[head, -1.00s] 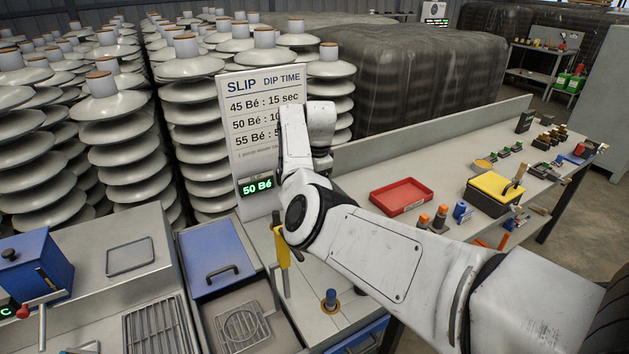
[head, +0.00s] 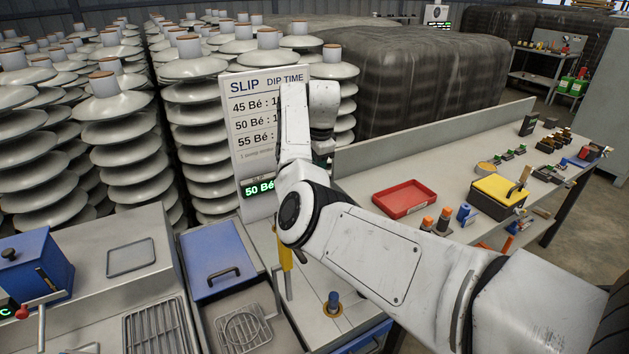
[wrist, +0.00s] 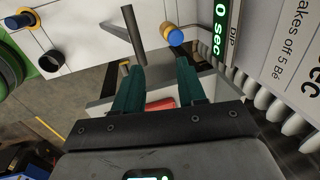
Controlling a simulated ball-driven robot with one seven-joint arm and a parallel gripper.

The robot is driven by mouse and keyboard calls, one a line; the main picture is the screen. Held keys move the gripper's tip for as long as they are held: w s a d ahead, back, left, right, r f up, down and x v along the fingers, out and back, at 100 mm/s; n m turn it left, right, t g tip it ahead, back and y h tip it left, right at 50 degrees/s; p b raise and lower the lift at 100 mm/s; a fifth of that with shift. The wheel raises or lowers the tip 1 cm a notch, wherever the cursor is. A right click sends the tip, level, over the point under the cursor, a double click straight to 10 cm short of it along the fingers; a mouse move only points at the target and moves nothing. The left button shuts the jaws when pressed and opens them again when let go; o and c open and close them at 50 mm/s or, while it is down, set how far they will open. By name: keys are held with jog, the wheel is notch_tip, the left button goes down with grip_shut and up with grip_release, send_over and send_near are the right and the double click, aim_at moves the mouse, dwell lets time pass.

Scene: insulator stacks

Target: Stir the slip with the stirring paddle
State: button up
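My gripper (wrist: 156,78) shows in the wrist view with its two teal fingers apart and nothing between the tips. In the head view my arm hides most of it. A yellow upright piece (head: 286,256) stands partly behind my arm in the head view; I cannot tell whether it is the stirring paddle. In the wrist view a grey rod (wrist: 133,35) lies beyond the left fingertip, apart from it. The slip sign (head: 250,125) has a display (head: 258,188) reading 50 Bé. No slip surface can be made out.
A blue lid (head: 217,263) and a wire grille (head: 243,329) are on the left station. A blue knob (head: 333,301) stands on the bench. A red tray (head: 405,199) and a yellow-topped box (head: 497,190) are to the right. Insulator stacks (head: 130,170) crowd behind.

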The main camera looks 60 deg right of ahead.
jog(key=v, duration=0.5)
jog(key=shift+s+r+b, duration=0.25)
jog(key=shift+r+b, duration=0.05)
jog(key=shift+b, duration=0.1)
dwell(0.9)
